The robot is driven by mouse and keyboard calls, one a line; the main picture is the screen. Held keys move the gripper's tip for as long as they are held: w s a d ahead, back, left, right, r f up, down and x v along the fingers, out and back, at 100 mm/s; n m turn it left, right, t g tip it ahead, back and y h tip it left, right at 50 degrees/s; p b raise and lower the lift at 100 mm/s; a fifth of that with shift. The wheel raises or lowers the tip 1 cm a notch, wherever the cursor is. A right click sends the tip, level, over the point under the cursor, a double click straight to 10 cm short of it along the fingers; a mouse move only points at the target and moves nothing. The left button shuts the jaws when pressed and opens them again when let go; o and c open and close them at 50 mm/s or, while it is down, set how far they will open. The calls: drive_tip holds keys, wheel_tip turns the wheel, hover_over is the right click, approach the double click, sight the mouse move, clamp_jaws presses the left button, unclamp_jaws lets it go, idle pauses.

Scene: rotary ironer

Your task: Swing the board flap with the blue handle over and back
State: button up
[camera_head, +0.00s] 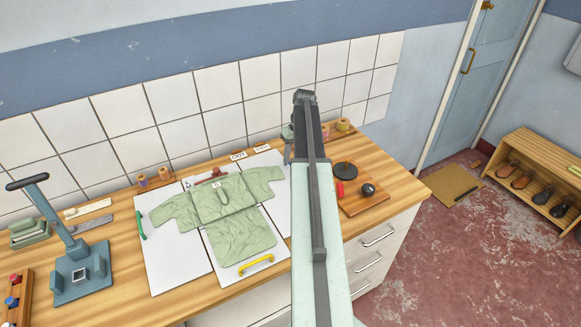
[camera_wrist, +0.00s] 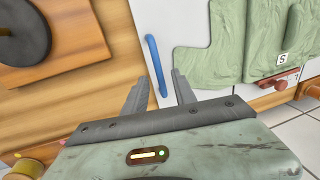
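The blue handle (camera_wrist: 155,62) lies along the edge of a white board flap (camera_wrist: 180,22) in the wrist view. My arm hides it in the head view. My gripper (camera_wrist: 158,80) is open, its two fingers apart, with the near end of the blue handle appearing between them. I cannot tell whether they touch it. In the head view my gripper (camera_head: 288,150) hangs by the board's right flap (camera_head: 272,160). A pale green shirt (camera_head: 226,207) lies over the white panels, one sleeve on the right flap.
The left flap (camera_head: 175,262) has a green handle (camera_head: 141,226); the front panel has a yellow handle (camera_head: 256,265). A blue-grey stand (camera_head: 75,262) is at left. A wooden board (camera_head: 365,203) with dark round pieces lies to the right. Tiled wall (camera_head: 215,90) stands behind.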

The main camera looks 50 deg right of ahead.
drive_tip(key=shift+a+f, duration=0.1)
drive_tip(key=shift+f, duration=0.5)
drive_tip(key=shift+r, duration=0.15)
clamp_jaws()
idle(0.9)
